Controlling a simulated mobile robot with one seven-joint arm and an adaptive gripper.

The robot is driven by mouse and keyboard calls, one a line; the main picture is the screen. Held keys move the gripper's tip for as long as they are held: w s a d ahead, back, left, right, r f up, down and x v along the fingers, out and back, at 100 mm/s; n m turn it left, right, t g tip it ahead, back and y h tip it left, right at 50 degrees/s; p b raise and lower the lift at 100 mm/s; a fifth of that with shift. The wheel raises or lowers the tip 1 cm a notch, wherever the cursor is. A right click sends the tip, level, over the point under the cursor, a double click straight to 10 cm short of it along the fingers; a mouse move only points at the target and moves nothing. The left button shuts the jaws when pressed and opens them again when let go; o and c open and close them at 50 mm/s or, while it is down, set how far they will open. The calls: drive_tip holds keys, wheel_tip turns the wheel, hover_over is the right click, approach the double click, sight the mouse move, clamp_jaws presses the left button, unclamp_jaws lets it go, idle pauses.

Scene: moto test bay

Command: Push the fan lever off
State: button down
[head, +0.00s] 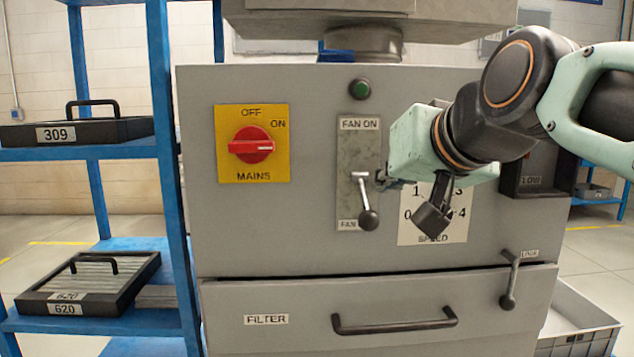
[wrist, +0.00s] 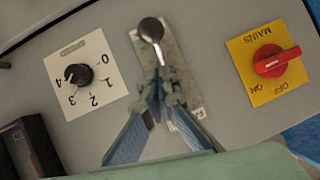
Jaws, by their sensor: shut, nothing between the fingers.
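The fan lever (head: 365,203) is on a worn grey plate (head: 350,155) labelled FAN ON at the top; the lower label is partly covered by the lever's knob. The lever points down, its dark round knob near the plate's lower end. In the wrist view, which is upside down, the lever's knob (wrist: 151,29) is at the top. My gripper (head: 383,182) is shut and empty, its fingertips just right of the lever's upper part. In the wrist view the gripper's fingertips (wrist: 160,82) overlap the lever's pivot end; I cannot tell whether they touch.
A red mains switch (head: 251,145) on a yellow plate is left of the lever. A green button (head: 360,89) is above. The speed dial (wrist: 77,74) is close on the other side. Below are the filter drawer handle (head: 394,326) and a link lever (head: 509,285).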

drive_tip(key=s+f+p+v, duration=0.1)
drive_tip(key=f+v, duration=0.1)
drive_tip(key=v, duration=0.7)
drive_tip(key=shift+s, duration=0.2)
drive_tip(key=s+a+f+g+h, duration=0.1)
drive_tip(key=s+f+g, duration=0.25)
drive_tip(key=f, duration=1.15)
drive_tip(key=s+f+g+h, duration=0.1)
drive_tip(key=s+f+g, duration=0.25)
drive_tip(key=f, duration=1.15)
wheel_tip(320, 180, up, 32)
drive_tip(key=p, duration=3.1)
drive_tip(key=shift+w+a+n, duration=0.25)
drive_tip(key=shift+w+n, duration=0.05)
drive_tip(key=shift+w, duration=0.15)
drive_tip(key=c, duration=2.7)
unclamp_jaws()
drive_tip(key=shift+r, duration=0.1)
